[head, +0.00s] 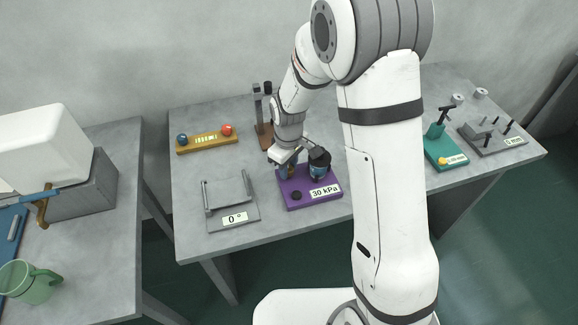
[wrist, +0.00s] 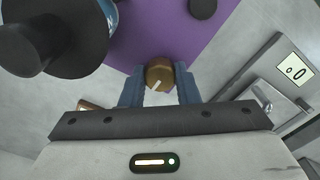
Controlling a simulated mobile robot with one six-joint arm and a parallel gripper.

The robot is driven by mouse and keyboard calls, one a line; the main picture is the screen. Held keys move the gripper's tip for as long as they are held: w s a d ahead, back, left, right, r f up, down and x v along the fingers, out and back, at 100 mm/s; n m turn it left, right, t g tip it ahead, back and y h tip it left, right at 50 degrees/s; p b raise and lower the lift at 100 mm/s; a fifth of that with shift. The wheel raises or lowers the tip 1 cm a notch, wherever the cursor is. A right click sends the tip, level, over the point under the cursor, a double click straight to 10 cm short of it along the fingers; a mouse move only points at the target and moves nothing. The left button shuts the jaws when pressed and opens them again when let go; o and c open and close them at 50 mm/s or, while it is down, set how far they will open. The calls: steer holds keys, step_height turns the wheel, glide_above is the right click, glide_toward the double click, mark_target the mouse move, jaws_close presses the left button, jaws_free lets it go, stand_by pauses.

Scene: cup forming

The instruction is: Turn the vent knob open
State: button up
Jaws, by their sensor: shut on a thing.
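The vent knob (wrist: 159,75) is a small brass-brown knob with a pale line across its top. In the wrist view it stands on the purple base (wrist: 165,35). My gripper (wrist: 160,88) has its two blue fingers closed on either side of the knob. In the head view my gripper (head: 287,167) is down at the left side of the purple base (head: 312,199), and the knob is mostly hidden by it. A label on the base reads 30 kPa (head: 325,191). A blue and black chamber (head: 319,163) stands on the base beside my gripper.
A grey tilting plate labelled 0° (head: 235,218) lies left of the purple base. A yellow bar with a blue and a red ball (head: 207,140) is behind it. A teal device (head: 445,152) and a grey fixture (head: 490,135) stand at the right. A green mug (head: 30,282) is on the left table.

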steer(key=m+b, duration=0.1)
steer(key=m, duration=0.2)
steer(key=shift+m, duration=0.3)
steer(key=m+b, duration=0.2)
steer(key=m, duration=0.2)
steer(key=shift+m, duration=0.3)
steer(key=m+b, duration=0.1)
steer(key=m, duration=0.3)
steer(key=shift+m, duration=0.3)
steer(key=shift+r+m+b, duration=0.1)
steer(key=shift+m+b, duration=0.2)
steer(key=shift+m, duration=1.9)
steer(key=shift+w, duration=0.1)
steer(key=o, duration=1)
steer(key=shift+c, duration=0.2)
step_height(320, 180, up, 8)
steer(key=shift+f, duration=0.15)
